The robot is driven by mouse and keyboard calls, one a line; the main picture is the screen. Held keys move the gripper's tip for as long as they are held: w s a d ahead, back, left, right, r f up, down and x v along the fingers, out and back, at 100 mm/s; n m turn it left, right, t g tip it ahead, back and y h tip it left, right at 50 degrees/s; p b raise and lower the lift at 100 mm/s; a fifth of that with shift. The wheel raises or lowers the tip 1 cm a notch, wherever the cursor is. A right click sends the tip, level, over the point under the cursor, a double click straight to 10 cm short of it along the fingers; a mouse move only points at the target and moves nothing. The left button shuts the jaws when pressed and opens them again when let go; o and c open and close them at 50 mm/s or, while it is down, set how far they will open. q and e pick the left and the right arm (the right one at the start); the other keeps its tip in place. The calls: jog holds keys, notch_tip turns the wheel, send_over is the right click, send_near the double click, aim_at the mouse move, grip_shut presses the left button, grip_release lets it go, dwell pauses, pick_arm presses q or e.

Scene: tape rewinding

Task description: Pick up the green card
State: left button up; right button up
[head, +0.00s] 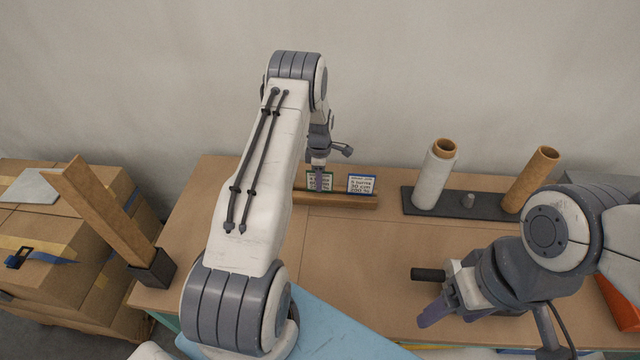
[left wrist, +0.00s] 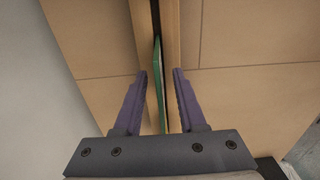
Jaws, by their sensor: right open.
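The green card (head: 328,185) stands upright in a wooden holder (head: 345,203) at the back of the table, partly hidden by my left gripper (head: 319,181). In the left wrist view the green card (left wrist: 159,80) shows edge-on in the holder's slot. The fingers of my left gripper (left wrist: 157,85) are open on either side of it, with a gap on both sides. My right gripper (head: 442,309) is open and empty over the front right of the table; part of it is hidden.
A blue-edged card (head: 361,184) stands in the same holder, right of the green one. A white roll (head: 435,176) and a brown core (head: 531,180) stand on a dark base (head: 470,210). A tall wooden post (head: 105,212) stands at the left.

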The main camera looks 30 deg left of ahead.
pick_arm(q)
grip_shut()
jog(key=shift+r, duration=0.1)
